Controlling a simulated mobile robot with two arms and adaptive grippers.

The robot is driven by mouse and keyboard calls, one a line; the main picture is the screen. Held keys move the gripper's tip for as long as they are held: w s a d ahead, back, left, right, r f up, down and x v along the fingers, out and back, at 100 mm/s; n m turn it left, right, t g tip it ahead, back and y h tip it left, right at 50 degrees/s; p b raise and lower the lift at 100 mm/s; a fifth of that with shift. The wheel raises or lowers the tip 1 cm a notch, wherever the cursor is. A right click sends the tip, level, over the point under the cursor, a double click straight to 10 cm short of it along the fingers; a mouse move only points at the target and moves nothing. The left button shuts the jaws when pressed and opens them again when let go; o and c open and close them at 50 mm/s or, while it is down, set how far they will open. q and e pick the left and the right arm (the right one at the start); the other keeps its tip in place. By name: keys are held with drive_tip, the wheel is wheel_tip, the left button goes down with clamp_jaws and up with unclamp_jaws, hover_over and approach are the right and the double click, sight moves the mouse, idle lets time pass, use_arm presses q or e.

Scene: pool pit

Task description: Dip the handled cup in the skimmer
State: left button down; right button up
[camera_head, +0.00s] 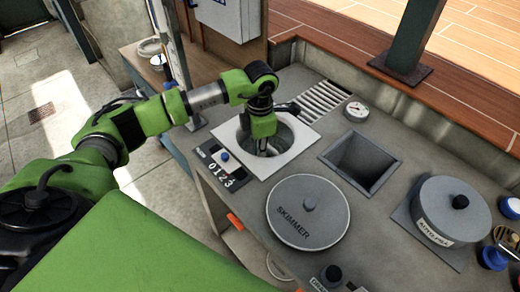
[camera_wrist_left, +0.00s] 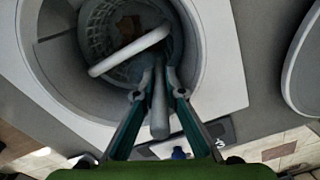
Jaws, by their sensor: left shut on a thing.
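The open skimmer well (camera_head: 291,140) is a round hole in a square white plate, with a lattice-walled basket (camera_wrist_left: 97,30) inside. My left gripper (camera_head: 264,146) points down into the well. In the left wrist view my left gripper (camera_wrist_left: 158,90) is shut on a short upright grey handle (camera_wrist_left: 158,115), which I take for the handled cup's. A pale grey bar (camera_wrist_left: 130,52) crosses the basket beyond the fingertips; whether it is part of the cup or the basket I cannot tell. The cup's bowl is not clearly seen. My right gripper is not in view.
The round grey lid marked SKIMMER (camera_head: 308,212) lies on the deck in front of the well. A square open recess (camera_head: 361,160), another lid (camera_head: 450,210) and a gauge (camera_head: 357,111) are to the right.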

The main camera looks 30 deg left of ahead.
use_arm(q)
drive_tip(key=shift+f+b, duration=1.05)
drive_tip(key=shift+f, duration=0.55)
idle(0.3)
drive_tip(key=shift+r+p, duration=0.3)
drive_tip(key=shift+r, duration=0.2)
drive_tip(key=shift+r+p, duration=4.55)
drive_tip(key=shift+r, duration=3.3)
